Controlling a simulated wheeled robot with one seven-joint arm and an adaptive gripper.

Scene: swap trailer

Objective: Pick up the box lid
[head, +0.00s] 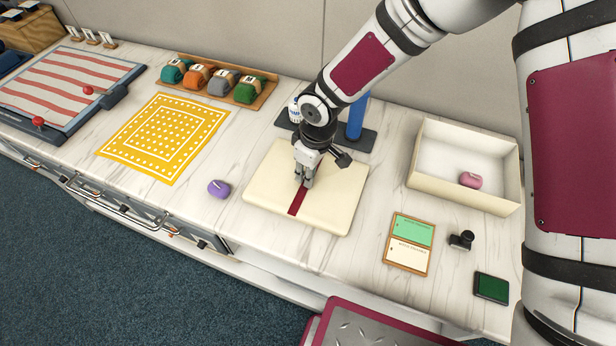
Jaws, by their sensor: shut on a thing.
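The box lid (335,205) is a flat cream square with a dark red strip (296,204) across its middle, in the centre of the head view. My gripper (304,183) points down over the middle of the lid and is shut on it at the red strip. The fingertips hide the exact grip. The lid looks level; I cannot tell whether it touches the counter or is slightly above it. The open cream box (463,190) stands to the right with a pink object (470,180) inside.
A purple object (218,188) lies left of the lid. Behind it stands a dark stand with a blue roll (357,117). A card tray (409,244), a stamp (462,240) and a green pad (491,288) lie at front right. A yellow cloth (163,138) lies left.

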